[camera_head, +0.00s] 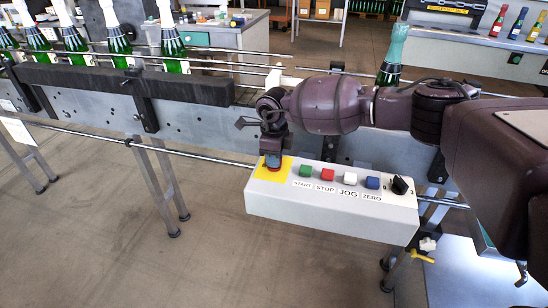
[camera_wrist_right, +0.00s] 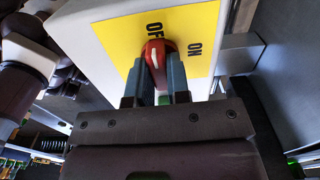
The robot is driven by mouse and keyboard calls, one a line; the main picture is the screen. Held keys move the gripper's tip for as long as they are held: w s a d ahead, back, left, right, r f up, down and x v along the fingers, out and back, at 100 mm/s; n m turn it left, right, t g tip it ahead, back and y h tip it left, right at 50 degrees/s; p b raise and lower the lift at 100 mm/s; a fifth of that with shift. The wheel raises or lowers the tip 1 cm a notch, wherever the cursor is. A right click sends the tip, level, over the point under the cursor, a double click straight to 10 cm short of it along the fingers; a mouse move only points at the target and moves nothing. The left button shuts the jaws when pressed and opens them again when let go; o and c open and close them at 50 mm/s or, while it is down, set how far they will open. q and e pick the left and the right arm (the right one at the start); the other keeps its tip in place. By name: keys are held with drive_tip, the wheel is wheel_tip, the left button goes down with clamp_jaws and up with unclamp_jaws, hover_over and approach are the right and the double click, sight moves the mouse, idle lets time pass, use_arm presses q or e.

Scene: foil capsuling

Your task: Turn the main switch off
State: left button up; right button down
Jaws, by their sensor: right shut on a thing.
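The main switch is a red knob (camera_wrist_right: 158,47) with a white mark, on a yellow plate (camera_wrist_right: 110,40) printed OFF and ON. In the right wrist view its far end lies by the word OFF; ON is off to the right. My right gripper (camera_wrist_right: 163,78) is shut on the knob, a finger on each side, hiding its lower part. In the head view my right gripper (camera_head: 272,161) reaches down onto the yellow plate (camera_head: 265,180) at the left end of the pale control box (camera_head: 320,208), covering the switch. My left gripper is not in view.
The box also carries a green button (camera_head: 305,171), a red button (camera_head: 327,175), a white button (camera_head: 350,178), a blue button (camera_head: 372,183) and a black selector (camera_head: 400,186). Behind it runs a conveyor (camera_head: 200,118) with several green bottles. Open floor lies in front.

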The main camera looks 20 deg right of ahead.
drive_tip(key=c, duration=1.1)
unclamp_jaws()
wheel_tip(320, 180, up, 11)
drive_tip(key=shift+f+p, duration=0.1)
drive_tip(key=shift+p, duration=0.5)
drive_tip(key=shift+f, duration=0.1)
